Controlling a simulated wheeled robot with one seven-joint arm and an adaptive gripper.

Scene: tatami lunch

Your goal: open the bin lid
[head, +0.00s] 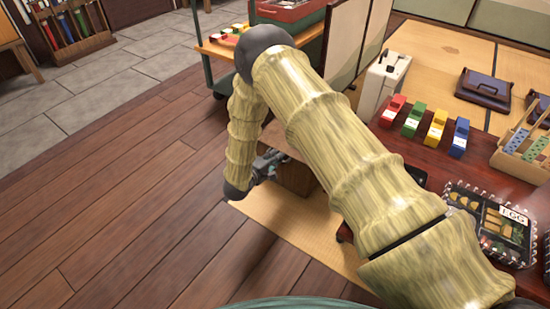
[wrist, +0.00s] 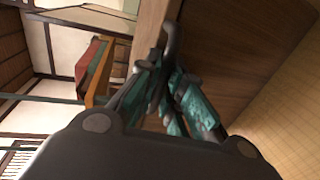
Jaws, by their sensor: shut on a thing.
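The bin is a brown wooden box (head: 295,179) on the straw mat, partly hidden behind my arm in the head view. Its wooden face (wrist: 235,55) fills the upper right of the wrist view. A dark curved handle (wrist: 174,38) stands out from that wood. My gripper (head: 268,164) is at the bin's left side in the head view. In the wrist view its teal and dark fingers are closed together at the handle's base, shut on the handle. The lighter brown top of the bin (head: 284,139) shows beside my arm; I cannot tell how far the lid is raised.
A low reddish table at the right holds several coloured blocks (head: 411,121) and a packed lunch box (head: 490,222). A white container (head: 383,80) stands behind the bin. The plank floor (head: 110,200) at left is clear.

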